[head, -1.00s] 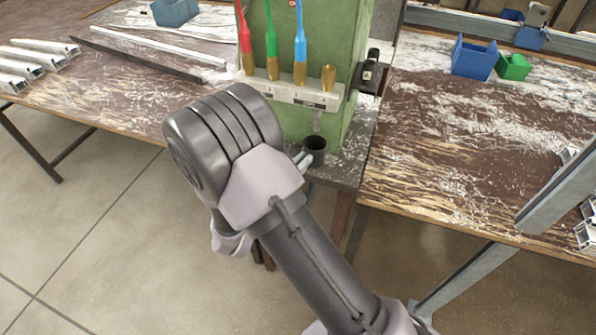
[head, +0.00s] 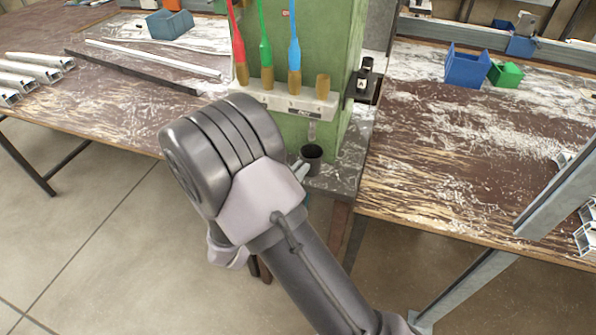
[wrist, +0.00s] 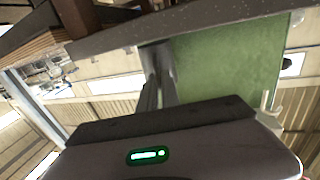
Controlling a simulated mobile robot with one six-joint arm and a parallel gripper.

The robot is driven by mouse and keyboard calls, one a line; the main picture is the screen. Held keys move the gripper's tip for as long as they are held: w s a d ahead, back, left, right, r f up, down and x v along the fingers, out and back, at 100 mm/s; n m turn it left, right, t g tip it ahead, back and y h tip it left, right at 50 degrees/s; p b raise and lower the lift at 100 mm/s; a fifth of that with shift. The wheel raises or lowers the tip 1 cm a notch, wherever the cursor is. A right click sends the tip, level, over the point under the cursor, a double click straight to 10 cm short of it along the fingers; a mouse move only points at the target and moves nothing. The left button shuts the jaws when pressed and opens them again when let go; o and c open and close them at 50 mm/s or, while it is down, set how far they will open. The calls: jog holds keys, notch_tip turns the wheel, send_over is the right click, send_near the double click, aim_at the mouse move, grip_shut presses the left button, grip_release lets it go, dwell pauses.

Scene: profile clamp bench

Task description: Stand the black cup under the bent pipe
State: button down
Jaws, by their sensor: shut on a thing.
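The black cup (head: 312,158) is upright in the head view, at the front of the green column, with its open mouth up. The short bent pipe (head: 311,131) hangs from the pale bar just above it, and its lower end looks close over the cup's mouth. My gripper (head: 302,172) is at the cup's left side and shut on it; my wrist hides most of the jaws. I cannot tell whether the cup's base touches the dark stand top (head: 335,180). The cup is not clear in the wrist view.
The pale bar (head: 290,99) holds red, green and blue handled tools above the cup. Benches flank the green column (head: 330,60); blue (head: 467,66) and green (head: 506,73) bins sit on the right bench.

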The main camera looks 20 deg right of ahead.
jog(key=shift+f+b, duration=0.3)
jog(key=shift+b, duration=0.2)
dwell(0.8)
jog(key=c, duration=1.5)
grip_release()
jog(key=shift+a, duration=0.1)
jog(key=b+v, duration=0.1)
jog(key=v, duration=0.9)
